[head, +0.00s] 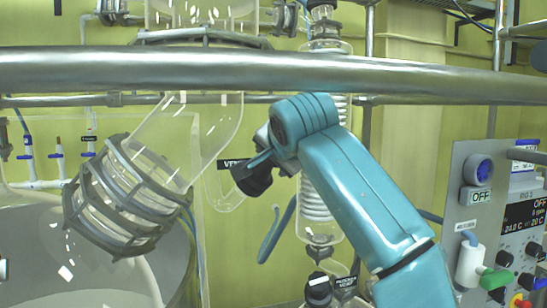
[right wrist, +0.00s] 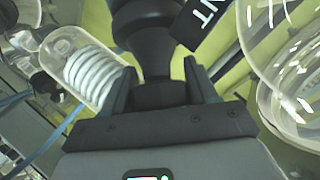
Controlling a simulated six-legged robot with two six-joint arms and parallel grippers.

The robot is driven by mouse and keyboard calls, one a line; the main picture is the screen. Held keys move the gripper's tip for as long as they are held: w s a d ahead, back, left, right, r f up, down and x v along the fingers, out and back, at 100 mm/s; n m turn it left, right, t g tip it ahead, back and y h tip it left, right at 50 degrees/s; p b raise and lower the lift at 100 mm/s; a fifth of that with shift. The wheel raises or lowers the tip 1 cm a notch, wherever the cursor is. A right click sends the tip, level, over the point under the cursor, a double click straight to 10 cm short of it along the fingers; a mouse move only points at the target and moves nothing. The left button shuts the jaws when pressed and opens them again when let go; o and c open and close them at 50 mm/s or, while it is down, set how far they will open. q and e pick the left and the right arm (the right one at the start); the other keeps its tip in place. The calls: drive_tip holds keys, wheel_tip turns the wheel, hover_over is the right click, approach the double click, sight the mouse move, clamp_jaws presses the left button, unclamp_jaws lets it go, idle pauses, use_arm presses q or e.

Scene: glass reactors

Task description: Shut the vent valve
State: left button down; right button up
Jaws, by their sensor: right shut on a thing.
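The vent valve is a black knob (head: 254,180) in the middle of the head view, beside a black label reading VENT (head: 232,163), which is partly covered. My right gripper (head: 266,158) reaches it from the right on the teal arm. In the right wrist view the black knob (right wrist: 150,40) stands between the two fingers, and my right gripper (right wrist: 158,85) is shut on its narrow end. Part of the label (right wrist: 200,20) shows just right of the knob. Whether the valve is open or shut cannot be told. My left gripper is not in view.
A steel rail (head: 270,70) crosses above my arm. A glass coil condenser (head: 318,200) stands close behind the arm, and a glass vessel neck with a caged flange (head: 120,200) lies to the left. A control panel (head: 500,220) stands at the right.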

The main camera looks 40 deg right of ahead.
drive_tip(key=shift+m+g, duration=0.3)
drive_tip(key=shift+m, duration=0.1)
drive_tip(key=o, duration=0.9)
drive_tip(key=shift+o, duration=0.3)
drive_tip(key=shift+s+a, duration=0.1)
